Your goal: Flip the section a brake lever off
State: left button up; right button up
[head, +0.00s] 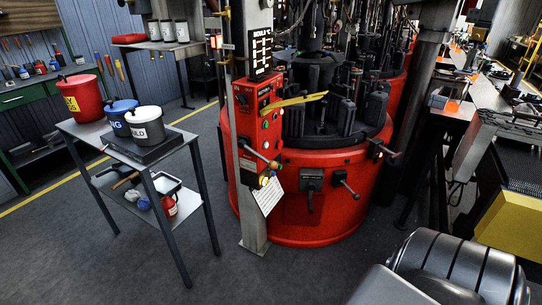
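The red round mould machine (295,222) stands in the middle of the head view. A red control panel (258,125) is fixed to its left front post. A lever with a light knob (262,158) sticks out low on this panel, pointing right and down. A dark lever (310,192) hangs down from a grey box on the drum front. Another lever (347,187) slants right and down beside it. A further dark handle (381,149) sits at the drum's right edge. I cannot read which one is the section A brake. Neither gripper is in view.
A metal table (90,133) with red, blue and white buckets stands at the left, with a lower shelf. A yellow bar (292,102) crosses the machine's front. A white sheet (268,196) hangs below the panel. The floor (300,275) before the machine is clear.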

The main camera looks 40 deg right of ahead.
aim_at(356, 195)
jog(key=z, duration=2.15)
jog(key=i, duration=0.95)
jog(key=u, duration=0.6)
